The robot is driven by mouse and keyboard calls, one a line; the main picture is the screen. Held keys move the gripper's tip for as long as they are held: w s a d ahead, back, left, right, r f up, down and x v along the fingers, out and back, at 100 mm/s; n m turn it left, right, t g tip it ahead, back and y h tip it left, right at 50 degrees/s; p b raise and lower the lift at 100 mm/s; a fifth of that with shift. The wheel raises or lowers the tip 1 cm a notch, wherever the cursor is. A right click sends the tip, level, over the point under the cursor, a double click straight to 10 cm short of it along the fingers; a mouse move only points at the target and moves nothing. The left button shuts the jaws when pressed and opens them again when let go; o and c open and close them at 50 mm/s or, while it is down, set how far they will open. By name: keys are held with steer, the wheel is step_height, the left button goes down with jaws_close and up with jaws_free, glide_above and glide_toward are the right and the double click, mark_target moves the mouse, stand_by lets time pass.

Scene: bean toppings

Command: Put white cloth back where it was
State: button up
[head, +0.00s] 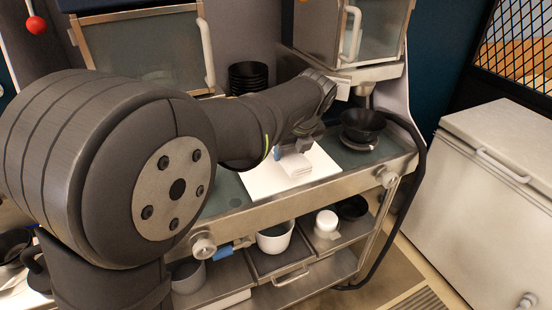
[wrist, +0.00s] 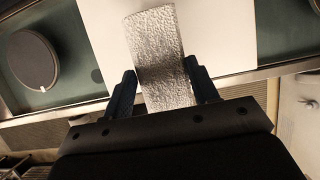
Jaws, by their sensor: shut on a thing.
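My gripper (wrist: 162,78) is shut on the white cloth (wrist: 155,40), a rough, towel-textured strip, with one dark finger at each side of it. In the head view the cloth (head: 295,166) shows as a small pale block below the end of my arm, over the white board (head: 262,183). The board also fills the middle of the wrist view (wrist: 220,35). I cannot tell whether the cloth touches the board. My arm hides most of my gripper in the head view.
A black bowl (head: 362,126) sits on the counter at right, under a dispenser. A stack of black bowls (head: 248,76) stands at the back. The lower shelf holds a white pot (head: 275,237) and a white container (head: 327,223). A dark round thing (wrist: 25,60) shows at left in the wrist view.

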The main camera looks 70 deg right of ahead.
steer(key=shift+w+d+f, duration=0.3)
steer(key=shift+w+f, duration=0.1)
steer(key=shift+w, duration=0.1)
steer(key=shift+f, duration=1.9)
steer(key=shift+f, duration=0.15)
steer(key=o, duration=0.9)
steer(key=v, duration=1.2)
